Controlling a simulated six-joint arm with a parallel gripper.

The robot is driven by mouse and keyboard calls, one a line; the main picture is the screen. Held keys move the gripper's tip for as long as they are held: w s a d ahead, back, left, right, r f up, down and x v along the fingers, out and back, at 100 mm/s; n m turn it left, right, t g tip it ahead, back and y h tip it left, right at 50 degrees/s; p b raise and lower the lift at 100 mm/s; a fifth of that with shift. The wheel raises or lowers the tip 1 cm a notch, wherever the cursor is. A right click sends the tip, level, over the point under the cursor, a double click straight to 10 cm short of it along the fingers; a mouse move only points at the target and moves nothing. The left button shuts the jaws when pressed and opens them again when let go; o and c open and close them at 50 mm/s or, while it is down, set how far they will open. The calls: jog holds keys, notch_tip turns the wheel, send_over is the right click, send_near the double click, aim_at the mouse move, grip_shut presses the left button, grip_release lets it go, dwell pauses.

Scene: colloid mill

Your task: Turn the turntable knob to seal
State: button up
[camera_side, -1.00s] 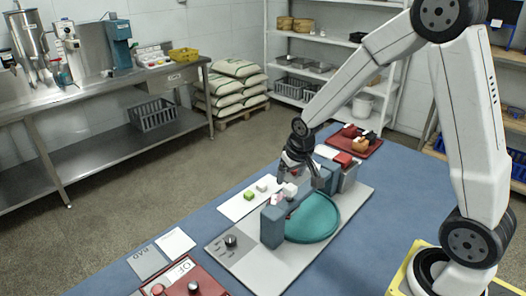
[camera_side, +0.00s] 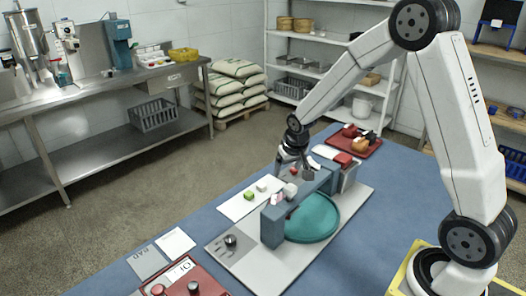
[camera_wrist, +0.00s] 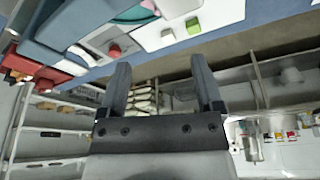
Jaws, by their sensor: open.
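The teal turntable (camera_side: 312,218) lies on a pale base plate under a blue-grey bridge (camera_side: 272,226). A dark round knob (camera_side: 231,240) sits on a grey panel at the plate's front left corner. A red knob shows in the wrist view (camera_wrist: 114,50) on a grey panel; I cannot tell which knob belongs to the turntable. My gripper (camera_side: 293,165) is above the far end of the bridge, apart from the dark knob. In the wrist view my gripper (camera_wrist: 160,68) has its fingers wide apart with nothing between them.
A white sheet (camera_side: 238,206) with a green block (camera_side: 249,196) and a pale block lies left of the bridge. A red tray (camera_side: 368,149) stands at the back and another red tray (camera_side: 205,281) at the front. The blue table (camera_side: 385,190) is clear right of the plate.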

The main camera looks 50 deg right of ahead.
jog(key=w+d+f+m, duration=0.2)
jog(key=w+d+f, duration=0.3)
jog(key=d, duration=0.4)
jog(key=m+h, duration=0.2)
jog(key=m, duration=0.1)
send_near(294, 171)
jog(key=shift+w+d+f, duration=0.2)
jog(key=shift+w+d, duration=0.05)
jog(key=shift+d, duration=0.15)
jog(key=shift+w+d+f, duration=0.2)
jog(key=shift+d+f, duration=0.05)
jog(key=shift+d, duration=0.2)
jog(key=shift+f, duration=0.15)
jog(key=shift+x, duration=3.75)
grip_shut()
